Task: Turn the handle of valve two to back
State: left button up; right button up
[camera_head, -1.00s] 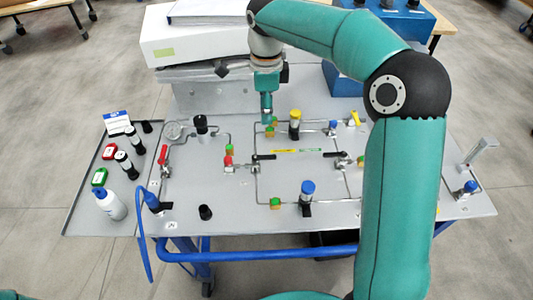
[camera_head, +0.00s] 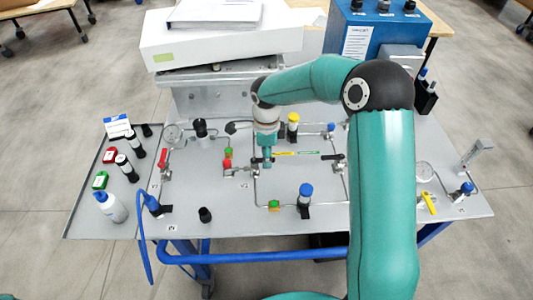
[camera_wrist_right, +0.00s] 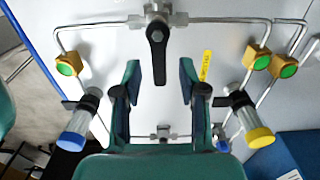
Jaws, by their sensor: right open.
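A valve with a black lever handle (camera_wrist_right: 158,50) sits on the grey panel (camera_head: 240,215). In the right wrist view its handle points from the metal valve body (camera_wrist_right: 157,18) toward my gripper. My right gripper (camera_wrist_right: 158,80) is open, with one finger on each side of this handle and visible gaps to both. In the head view my right gripper (camera_head: 267,161) hides most of that handle. A second black-handled valve (camera_head: 333,156) stands to its right. I cannot read a number marking either valve. My left gripper is not in view.
A yellow-topped cylinder (camera_head: 293,125) and a blue-topped cylinder (camera_head: 306,193) stand close to the gripper. Red-handled valves (camera_head: 163,158) are to the left. A white box (camera_head: 225,40) and a blue box (camera_head: 375,35) stand behind. Thin pipes run across the panel.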

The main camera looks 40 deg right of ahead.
jog(key=shift+f, duration=0.2)
grip_shut()
